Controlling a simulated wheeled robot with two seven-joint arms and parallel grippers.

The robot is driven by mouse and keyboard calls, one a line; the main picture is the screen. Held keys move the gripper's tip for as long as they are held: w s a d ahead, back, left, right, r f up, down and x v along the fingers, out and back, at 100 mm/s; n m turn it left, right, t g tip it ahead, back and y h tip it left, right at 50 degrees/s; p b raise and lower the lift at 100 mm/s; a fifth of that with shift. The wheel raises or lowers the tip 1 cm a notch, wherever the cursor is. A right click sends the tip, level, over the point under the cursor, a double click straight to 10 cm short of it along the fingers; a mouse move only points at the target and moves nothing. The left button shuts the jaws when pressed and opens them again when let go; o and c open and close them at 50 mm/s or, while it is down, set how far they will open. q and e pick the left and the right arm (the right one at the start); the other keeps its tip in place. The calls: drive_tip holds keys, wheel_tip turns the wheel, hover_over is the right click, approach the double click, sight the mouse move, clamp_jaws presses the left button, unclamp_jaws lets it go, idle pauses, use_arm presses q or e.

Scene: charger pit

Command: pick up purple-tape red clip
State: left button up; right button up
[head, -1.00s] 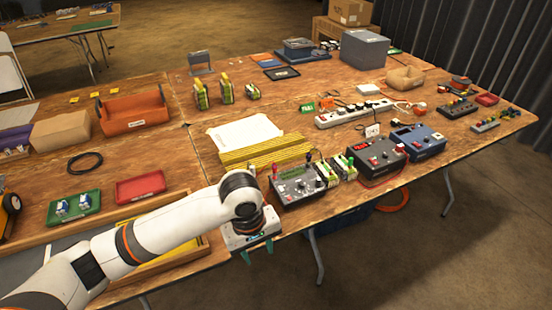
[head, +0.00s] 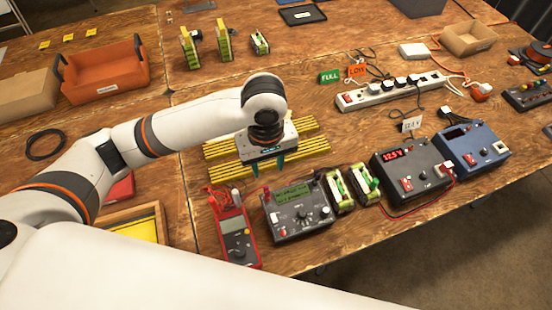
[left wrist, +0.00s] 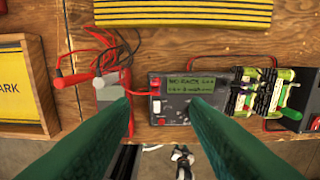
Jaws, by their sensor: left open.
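I cannot make out purple tape on any clip. The multimeter also shows in the left wrist view (left wrist: 112,118), partly behind a finger. My left gripper (head: 266,174) is open and empty, fingers down, above the table behind the grey charger (head: 298,213). In the left wrist view its green fingers frame the charger's left side, right of the leads. My right gripper is not in view.
Batteries with green and red clips (head: 352,187) stand right of the grey charger. A black charger (head: 412,172) and a blue charger (head: 472,148) stand farther right. Yellow-black ribbed strips (head: 306,130) lie behind. A white power strip (head: 390,90) lies at the back right.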

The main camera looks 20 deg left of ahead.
sight(266, 189)
use_arm(q)
drive_tip(key=shift+w+f, duration=0.1)
drive_tip(key=shift+f, duration=0.1)
drive_tip(key=f, duration=0.2)
drive_tip(key=s+f, duration=0.1)
drive_tip(key=f, duration=0.1)
drive_tip(key=shift+w+f, duration=0.1)
drive_tip(key=shift+f, duration=0.75)
drive_tip(key=shift+w+f, duration=0.1)
drive_tip(key=shift+f, duration=0.15)
drive_tip(key=f, duration=0.4)
drive_tip(key=shift+s+a+f+p, duration=0.15)
drive_tip(key=shift+s+a+p, duration=0.1)
drive_tip(key=shift+p, duration=0.1)
drive_tip(key=shift+f, duration=0.3)
drive_tip(key=shift+w, duration=0.1)
drive_tip(key=c, duration=0.9)
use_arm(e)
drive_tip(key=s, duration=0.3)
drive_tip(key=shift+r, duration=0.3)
